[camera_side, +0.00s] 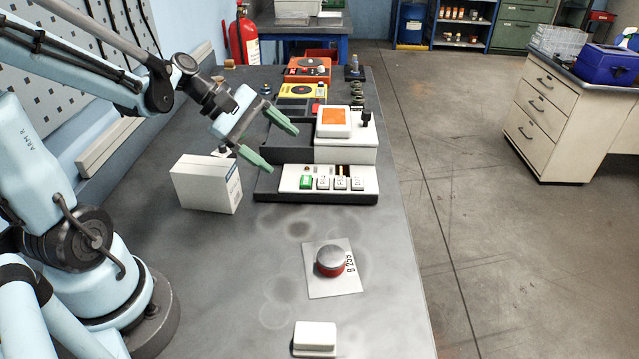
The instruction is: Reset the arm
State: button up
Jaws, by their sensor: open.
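My gripper (268,142) has two green fingers spread apart with nothing between them. It hangs above the left part of the black-based bench device, beside the white box. The device has a white front panel (290,184) with a green button (306,182) and several white keys. Behind the panel stands a raised white block (345,152) with an orange square (337,117) on top. I cannot tell how high the fingers are above the device.
A white box (203,186) stands left of the device. A red-and-silver round button (331,260) sits on a white plate marked B 255. A small white block (315,337) lies at the front. Orange (307,69) and yellow (301,92) units stand behind. The front bench is mostly clear.

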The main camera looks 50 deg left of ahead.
jog(key=s+d+m+y, duration=0.5)
jog(key=m+y, duration=0.1)
jog(key=m, duration=1.2)
jog(key=shift+d+r+t+y, duration=0.25)
jog(key=shift+r+t+y, duration=0.05)
jog(key=shift+r+y, duration=0.1)
